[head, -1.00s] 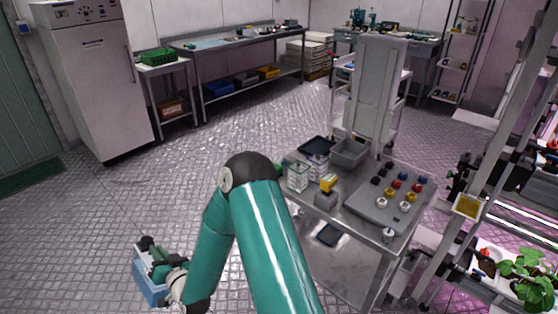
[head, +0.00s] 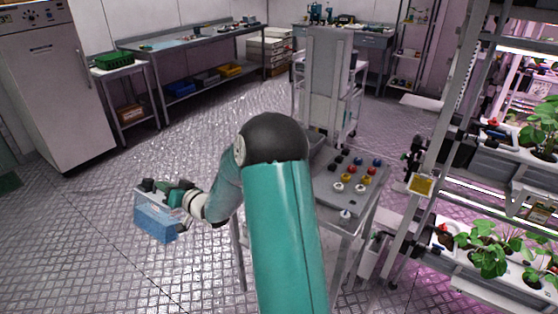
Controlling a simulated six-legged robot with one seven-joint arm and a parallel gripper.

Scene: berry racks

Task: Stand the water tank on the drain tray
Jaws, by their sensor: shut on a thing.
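The water tank (head: 157,222) is a translucent blue box at the left of the head view. My gripper (head: 163,190) is shut on its top and holds it out to the left of my arm. The tank hangs nearly upright over the metal floor, apart from the furniture. The fingertips are small and partly hidden by the tank's top. I cannot pick out the drain tray for sure; my arm covers the left part of the steel trolley.
The steel trolley (head: 341,222) carries a grey panel of coloured knobs (head: 349,182). A plant rack (head: 425,165) stands at the right. A white cabinet (head: 50,85) and a workbench (head: 190,45) line the back left. The floor at the left (head: 85,235) is clear.

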